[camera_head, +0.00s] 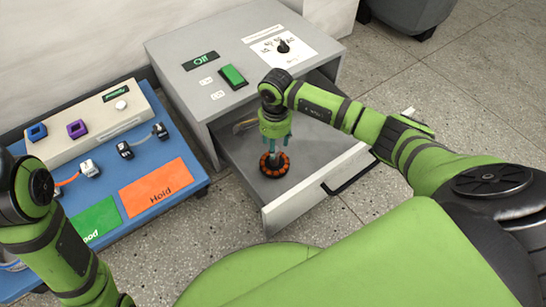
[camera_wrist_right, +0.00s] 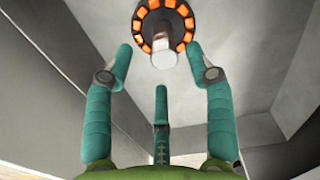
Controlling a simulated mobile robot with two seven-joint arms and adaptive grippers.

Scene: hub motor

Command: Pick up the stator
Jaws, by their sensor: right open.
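The stator (camera_head: 274,165) is a dark ring with orange coils around it. It lies on the floor of the open drawer (camera_head: 322,193). In the right wrist view the stator (camera_wrist_right: 163,18) is at the top centre, with a pale shaft standing out of its middle toward me. My right gripper (camera_head: 274,146) is over the drawer, just above the stator, pointing down. Its teal fingers (camera_wrist_right: 161,75) are spread apart, with nothing between them, and the stator lies beyond their tips. My left arm shows at the left edge of the head view, but its gripper is out of view.
The grey cabinet (camera_head: 190,70) has a green switch (camera_head: 232,76) on top. At left, a blue table (camera_head: 145,150) carries an orange Hold mat (camera_head: 158,187), a green mat (camera_head: 98,220) and small parts.

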